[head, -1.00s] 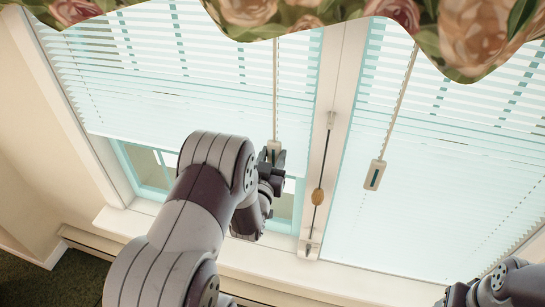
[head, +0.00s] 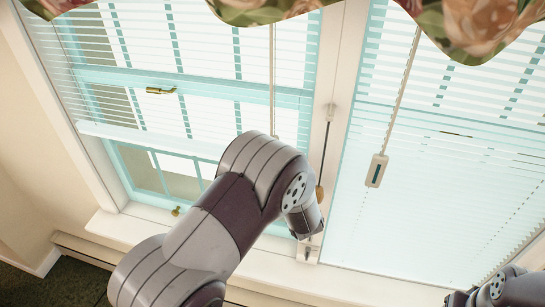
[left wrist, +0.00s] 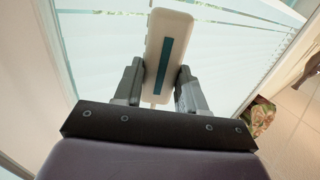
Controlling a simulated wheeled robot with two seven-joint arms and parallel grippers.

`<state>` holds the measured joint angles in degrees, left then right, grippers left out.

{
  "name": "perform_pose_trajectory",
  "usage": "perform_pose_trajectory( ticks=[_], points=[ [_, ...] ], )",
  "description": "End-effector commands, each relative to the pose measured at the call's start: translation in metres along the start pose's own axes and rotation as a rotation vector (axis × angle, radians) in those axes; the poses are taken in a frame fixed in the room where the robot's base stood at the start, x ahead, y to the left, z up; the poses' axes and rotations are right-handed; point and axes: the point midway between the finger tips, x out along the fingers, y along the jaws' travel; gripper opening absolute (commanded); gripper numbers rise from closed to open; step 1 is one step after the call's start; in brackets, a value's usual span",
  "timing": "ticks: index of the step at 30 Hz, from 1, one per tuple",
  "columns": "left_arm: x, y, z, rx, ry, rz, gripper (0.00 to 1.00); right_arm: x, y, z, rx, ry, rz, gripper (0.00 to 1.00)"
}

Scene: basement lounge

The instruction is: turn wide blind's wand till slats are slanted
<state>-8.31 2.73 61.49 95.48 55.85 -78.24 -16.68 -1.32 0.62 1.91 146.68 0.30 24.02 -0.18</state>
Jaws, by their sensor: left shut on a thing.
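The left blind (head: 205,62) hangs in the head view with its slats apart, and the teal window frame shows through the gaps. Its thin wand (head: 272,85) hangs near its right side and runs down behind my left arm. In the left wrist view, my left gripper (left wrist: 160,72) is shut on the wand's pale handle (left wrist: 170,28), which has a teal stripe; a finger is on each side. My left arm hides this gripper and handle in the head view. Part of my right arm shows at the lower right corner; its gripper's state is unclear.
A right blind (head: 440,200) with its own hanging wand handle (head: 376,171) is beside it, its lower slats closed. A post (head: 335,75) with a cord and a wooden knob stands between them. A floral valance (head: 470,30) hangs above; a sill (head: 150,228) runs below.

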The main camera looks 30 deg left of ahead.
Motion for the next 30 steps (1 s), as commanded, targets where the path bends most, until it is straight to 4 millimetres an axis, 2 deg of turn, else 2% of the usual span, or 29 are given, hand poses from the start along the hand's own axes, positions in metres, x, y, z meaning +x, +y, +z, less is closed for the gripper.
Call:
perform_pose_trajectory(
  ticks=[18,19,21,30],
  points=[
    [0.0001,0.0004,0.0005,0.001,-0.001,-0.048,0.1,0.0032,0.0,0.0004,0.0,0.0,0.0,0.59],
    [0.0001,0.0004,0.0005,0.001,-0.001,-0.047,0.47,0.0032,0.0,0.0004,0.0,0.0,0.0,0.59],
    [0.0001,0.0004,0.0004,0.001,0.0,-0.047,0.66,0.0032,0.0,0.0004,0.0,0.0,0.0,0.59],
    [-0.0012,0.0007,0.0006,0.001,0.0,-0.047,0.66,0.0041,0.0,0.0005,0.0,0.0,0.0,0.59]
  ],
)
